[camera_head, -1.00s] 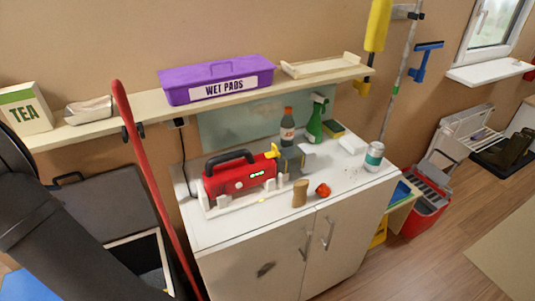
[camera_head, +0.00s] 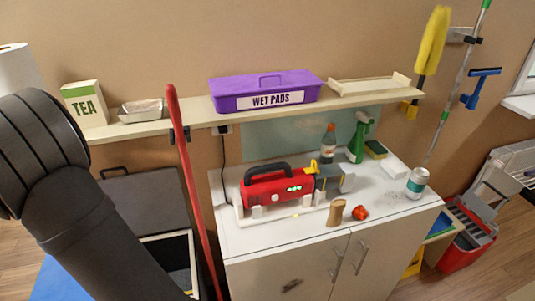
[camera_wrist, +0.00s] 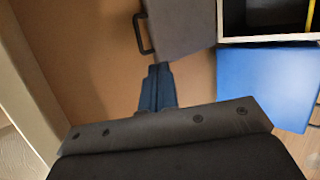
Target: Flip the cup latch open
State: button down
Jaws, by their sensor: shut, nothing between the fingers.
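The lever may be the cup latch; the detail is too small to be sure. My gripper (camera_wrist: 158,72) shows in the wrist view, its fingers together and empty. It is far from the machine, over the area of the dark lidded bin at the left. The head view shows only my arm at its left edge, not the fingers.
A shelf (camera_head: 200,117) with a purple wet pads box (camera_head: 265,91) runs above the cabinet. A red pole (camera_head: 190,190) stands between my arm and the machine.

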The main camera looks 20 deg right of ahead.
jog(key=s+r+y, duration=0.1)
jog(key=s+r, duration=0.5)
jog(key=r, duration=0.3)
jog(key=s+d+r+t, duration=0.1)
jog(key=d+r, duration=0.5)
jog(key=r, duration=0.3)
jog(key=w+d+r+m+g+h, duration=0.1)
jog(key=d+r+m, duration=0.25)
jog(key=d, duration=0.65)
jog(key=w+d+r+m+g+h, duration=0.1)
jog(key=d+r+m+h, duration=0.2)
jog(key=d, duration=0.6)
jog(key=w+d+r+m, duration=0.1)
jog(key=d+r+m, duration=0.3)
jog(key=d, duration=0.6)
jog(key=d+f+m+g+h, duration=0.1)
jog(key=d+f+m+g, duration=0.25)
jog(key=d+m, duration=0.8)
jog(key=d+f+m+g+y, duration=0.1)
jog(key=d+f+m+g, duration=0.1)
jog(key=d+f+m, duration=0.4)
jog(key=s+d+f+m+g, duration=0.1)
jog(key=d+f+m+g, duration=0.1)
jog(key=d+f+m, duration=0.5)
jog(key=d+f, duration=0.4)
jog(key=d, duration=0.5)
jog(key=shift+s+y, duration=0.15)
jog(key=shift+y, duration=0.25)
